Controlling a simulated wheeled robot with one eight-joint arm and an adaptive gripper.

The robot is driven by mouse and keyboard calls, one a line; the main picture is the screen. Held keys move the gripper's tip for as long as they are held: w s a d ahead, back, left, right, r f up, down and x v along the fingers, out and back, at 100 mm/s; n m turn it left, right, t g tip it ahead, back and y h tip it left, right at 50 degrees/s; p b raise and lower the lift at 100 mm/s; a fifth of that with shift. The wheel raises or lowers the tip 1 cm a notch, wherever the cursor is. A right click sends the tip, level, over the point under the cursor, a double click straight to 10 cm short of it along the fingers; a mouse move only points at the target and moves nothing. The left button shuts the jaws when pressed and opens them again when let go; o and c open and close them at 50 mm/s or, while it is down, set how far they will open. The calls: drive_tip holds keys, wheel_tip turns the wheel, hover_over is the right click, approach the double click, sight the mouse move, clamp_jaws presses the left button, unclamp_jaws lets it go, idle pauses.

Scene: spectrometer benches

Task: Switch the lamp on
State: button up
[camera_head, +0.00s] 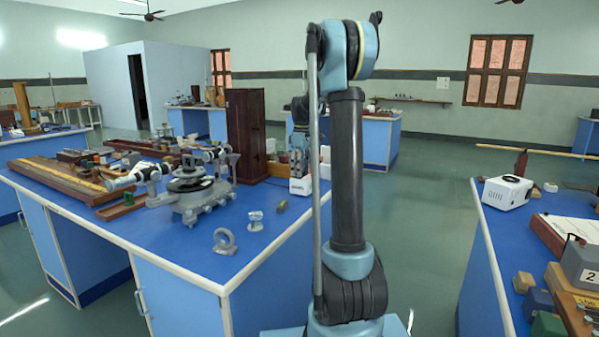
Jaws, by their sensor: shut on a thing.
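No lamp can be told for certain. A tall dark red-brown wooden housing (247,140) stands at the back right of the left blue bench, beside the spectrometer (190,190). A small white box (300,187) with dark lettering sits near that bench's right edge, partly behind my arm. No glow shows on either. My gripper (298,163) is small and mostly hidden behind my arm link, pointing down just above the white box. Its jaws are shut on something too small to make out. I cannot tell whether it touches the box. No switch is visible.
A metal ring (224,241) and a small clear piece (255,221) lie near the left bench's front corner. A wooden rail (62,180) lies along its left. The right bench holds another white box (508,192) and several blocks. Open floor (425,220) lies between the benches.

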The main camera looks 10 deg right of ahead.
drive_tip(key=o, duration=1.1)
drive_tip(key=shift+c, duration=0.2)
drive_tip(key=shift+r, duration=0.15)
wheel_tip(320, 180, up, 12)
drive_tip(key=shift+w+d+f, duration=0.2)
drive_tip(key=shift+w, duration=0.15)
